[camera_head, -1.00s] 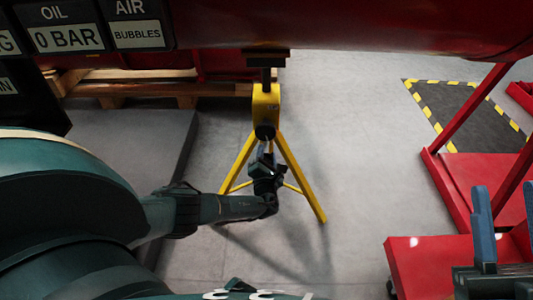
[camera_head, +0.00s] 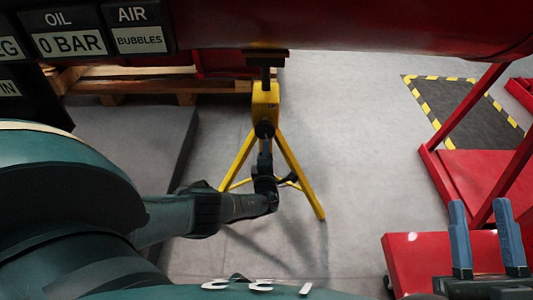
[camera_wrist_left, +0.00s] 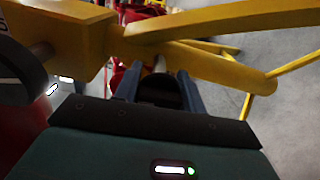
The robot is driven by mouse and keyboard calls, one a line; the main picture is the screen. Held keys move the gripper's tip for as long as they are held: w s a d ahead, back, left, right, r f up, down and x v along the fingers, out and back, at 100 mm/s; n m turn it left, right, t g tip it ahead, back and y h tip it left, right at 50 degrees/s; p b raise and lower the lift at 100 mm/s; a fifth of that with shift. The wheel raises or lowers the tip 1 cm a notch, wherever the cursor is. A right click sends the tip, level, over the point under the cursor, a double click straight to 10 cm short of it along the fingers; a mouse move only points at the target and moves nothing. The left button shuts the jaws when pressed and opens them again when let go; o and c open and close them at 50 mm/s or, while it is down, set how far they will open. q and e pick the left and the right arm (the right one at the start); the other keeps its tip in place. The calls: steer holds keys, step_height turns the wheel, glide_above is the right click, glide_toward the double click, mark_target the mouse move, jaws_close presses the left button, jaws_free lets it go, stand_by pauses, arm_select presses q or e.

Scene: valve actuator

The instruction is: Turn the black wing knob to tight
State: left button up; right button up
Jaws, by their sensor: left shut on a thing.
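The black wing knob (camera_head: 264,129) is on the front of a yellow stand head (camera_head: 265,100), below the red pipe. My left gripper (camera_head: 265,147) reaches up to it from below and is shut on it. In the left wrist view, the blue-grey fingers (camera_wrist_left: 159,85) stand on either side of a dark part of the knob (camera_wrist_left: 160,92). The knob's exact angle is hard to make out. My right gripper (camera_head: 484,232) is at the lower right, its two blue fingers apart and nothing between them.
The stand has yellow tripod legs (camera_head: 302,180) close to my left wrist. A red pipe (camera_head: 380,30) crosses above. A red frame (camera_head: 470,170) and red plate (camera_head: 405,255) are at the right. The grey floor between is clear.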

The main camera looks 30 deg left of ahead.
stand_by(0.5)
arm_select(q)
steer(key=o, duration=1)
